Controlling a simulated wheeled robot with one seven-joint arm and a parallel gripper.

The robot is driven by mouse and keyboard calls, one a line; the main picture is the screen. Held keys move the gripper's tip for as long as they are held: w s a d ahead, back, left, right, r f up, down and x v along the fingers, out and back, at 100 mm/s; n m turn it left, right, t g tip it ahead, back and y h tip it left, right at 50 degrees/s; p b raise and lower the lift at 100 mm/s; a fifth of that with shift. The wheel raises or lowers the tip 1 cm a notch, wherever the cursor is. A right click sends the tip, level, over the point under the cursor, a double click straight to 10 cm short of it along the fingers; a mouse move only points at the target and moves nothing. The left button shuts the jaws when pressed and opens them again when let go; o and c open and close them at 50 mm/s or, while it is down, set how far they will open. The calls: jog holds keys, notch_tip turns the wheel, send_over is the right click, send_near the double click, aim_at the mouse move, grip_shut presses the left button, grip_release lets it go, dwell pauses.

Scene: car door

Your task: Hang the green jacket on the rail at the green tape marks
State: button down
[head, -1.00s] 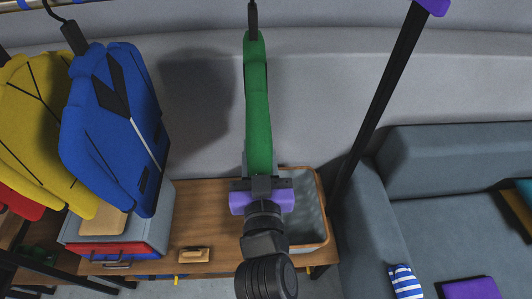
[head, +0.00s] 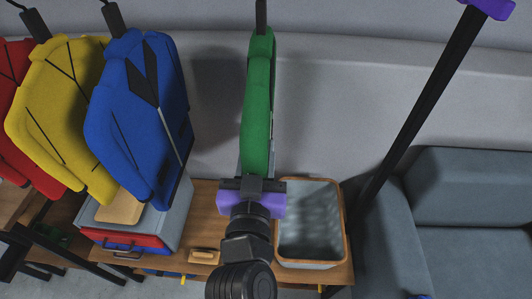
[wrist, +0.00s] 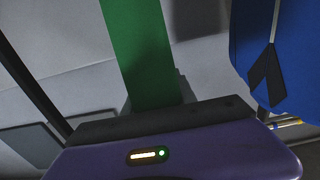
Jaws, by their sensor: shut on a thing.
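The green jacket (head: 259,100) hangs edge-on in front of my gripper (head: 252,184), with a dark hanger piece at its top. My gripper, purple with dark jaws, is shut on it at its lower end in the head view. The wrist view shows the green jacket (wrist: 140,50) rising from behind the jaws (wrist: 155,118); the grip point itself is hidden. The rail (wrist: 288,123) shows only as a small bit at the right of the wrist view. The green tape marks are not visible.
Blue (head: 140,120), yellow (head: 60,115) and red (head: 15,75) jackets hang at left. Below are a bench (head: 205,225), a grey box (head: 170,215) and a wood-rimmed basket (head: 345,225). A black post (head: 425,105) and a grey sofa (head: 480,190) stand at right.

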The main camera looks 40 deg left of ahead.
jog(key=s+a+b, duration=0.3)
jog(key=s+a, duration=0.2)
jog(key=a, duration=0.2)
jog(key=shift+a+r, duration=0.15)
jog(key=shift+a, duration=0.15)
dwell(0.9)
jog(key=shift+f+b, duration=0.3)
jog(key=shift+b, duration=0.25)
jog(key=c, duration=0.9)
grip_release()
jog(key=shift+s+f, duration=0.1)
jog(key=shift+f, duration=0.05)
jog(key=shift+s+d, duration=0.1)
jog(key=b+v, duration=0.1)
jog(key=v, duration=0.6)
jog(key=shift+s+d, duration=0.2)
